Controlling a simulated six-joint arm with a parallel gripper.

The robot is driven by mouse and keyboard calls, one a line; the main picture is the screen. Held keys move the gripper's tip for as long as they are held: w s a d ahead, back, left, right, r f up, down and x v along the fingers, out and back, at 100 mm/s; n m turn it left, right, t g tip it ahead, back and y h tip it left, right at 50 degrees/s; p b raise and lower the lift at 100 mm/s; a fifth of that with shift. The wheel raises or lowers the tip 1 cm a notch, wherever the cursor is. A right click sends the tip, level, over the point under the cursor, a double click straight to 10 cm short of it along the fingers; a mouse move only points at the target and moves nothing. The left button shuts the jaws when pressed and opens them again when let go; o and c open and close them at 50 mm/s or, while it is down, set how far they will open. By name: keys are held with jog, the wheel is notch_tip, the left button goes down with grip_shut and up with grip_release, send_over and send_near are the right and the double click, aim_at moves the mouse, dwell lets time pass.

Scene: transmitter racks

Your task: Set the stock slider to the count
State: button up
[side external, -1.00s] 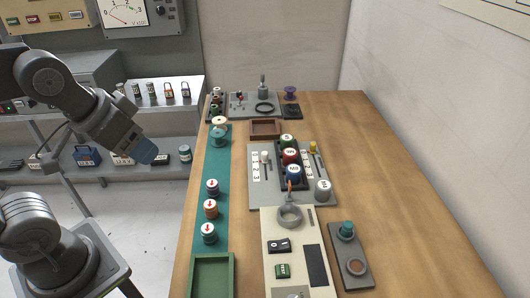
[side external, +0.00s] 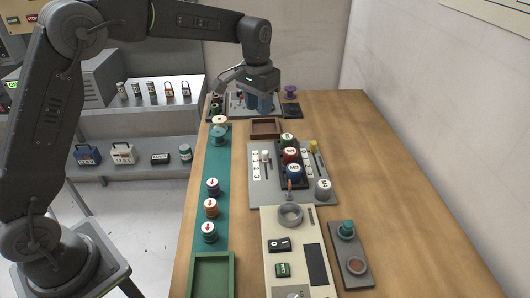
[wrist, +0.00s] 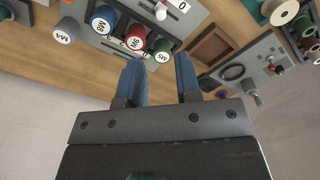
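A grey panel (side external: 242,196) at mid-table carries a slider with a white knob (side external: 265,155) on its left and one with a yellow knob (side external: 313,146) on its right. Each has a number strip. The white knob is toward the far end; it also shows in the wrist view (wrist: 160,11), near a 0 label. Which slider is for stock I cannot tell. Between them a black rack holds green (side external: 287,138), red (side external: 290,155) and blue (side external: 293,173) labelled cylinders. My gripper (side external: 259,103) is open and empty, beyond the panel toward the table's far end; its fingers show apart in the wrist view (wrist: 161,76).
A brown tray (side external: 265,134) lies just beyond the panel. A lever panel (side external: 236,112) is at the far end. A grey cylinder (side external: 323,189) stands at the panel's near right corner. Several spools stand on the green strip (side external: 212,161).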

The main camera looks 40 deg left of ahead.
aim_at(265, 152)
jog(key=f, duration=0.5)
jog(key=w+f, duration=0.1)
jog(key=f, duration=0.5)
jog(key=w+f, duration=0.1)
jog(key=f, duration=0.4)
jog(key=shift+w+f, duration=0.1)
jog(key=shift+f, duration=0.25)
jog(key=shift+c, duration=0.3)
grip_shut()
